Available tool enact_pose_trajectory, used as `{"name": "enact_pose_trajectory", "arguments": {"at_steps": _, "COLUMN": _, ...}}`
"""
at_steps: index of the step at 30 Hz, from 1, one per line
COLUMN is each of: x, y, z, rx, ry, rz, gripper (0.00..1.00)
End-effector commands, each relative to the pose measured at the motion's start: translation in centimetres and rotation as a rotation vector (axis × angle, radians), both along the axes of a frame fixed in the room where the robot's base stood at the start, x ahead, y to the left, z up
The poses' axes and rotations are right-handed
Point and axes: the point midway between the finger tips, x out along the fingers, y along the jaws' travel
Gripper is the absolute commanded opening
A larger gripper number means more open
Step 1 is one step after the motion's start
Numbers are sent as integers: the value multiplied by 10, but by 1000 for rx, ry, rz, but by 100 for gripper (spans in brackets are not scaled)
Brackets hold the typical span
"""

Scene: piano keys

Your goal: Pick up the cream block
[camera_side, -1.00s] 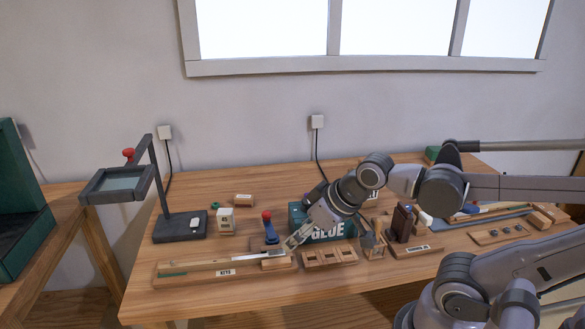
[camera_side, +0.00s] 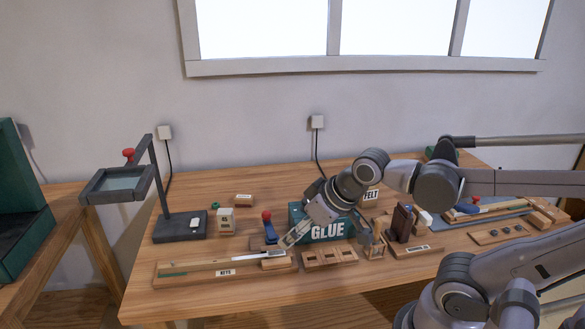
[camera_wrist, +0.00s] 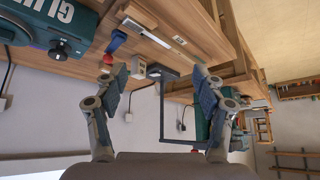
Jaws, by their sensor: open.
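A small cream block (camera_side: 226,216) with dark marks on its face stands on the left half of the bench, right of the lamp-like stand; it seems to show in the wrist view (camera_wrist: 138,68) between the fingers. Another whitish block (camera_side: 424,219) leans by a dark brown block at the right, partly hidden; I cannot tell for certain which is meant.
The KEYS tray (camera_side: 195,276) and a slotted wooden tray (camera_side: 330,258) lie along the front. The dark stand (camera_side: 180,227) is at left.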

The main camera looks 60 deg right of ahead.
Motion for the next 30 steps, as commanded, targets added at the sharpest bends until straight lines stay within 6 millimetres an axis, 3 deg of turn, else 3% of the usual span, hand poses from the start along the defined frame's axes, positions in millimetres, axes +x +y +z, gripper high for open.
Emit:
{"name": "enact_pose_trajectory", "arguments": {"at_steps": 9, "x": 65, "y": -12, "z": 28, "rx": 44, "ry": 76, "rz": -176, "gripper": 70}}
{"name": "enact_pose_trajectory", "arguments": {"at_steps": 15, "x": 115, "y": -22, "z": 31, "rx": 66, "ry": 123, "rz": -314, "gripper": 70}}
{"name": "enact_pose_trajectory", "arguments": {"at_steps": 23, "x": 182, "y": -34, "z": 15, "rx": 87, "ry": 169, "rz": -503, "gripper": 70}}
{"name": "enact_pose_trajectory", "arguments": {"at_steps": 30, "x": 241, "y": -46, "z": -18, "rx": 97, "ry": 195, "rz": -684, "gripper": 70}}
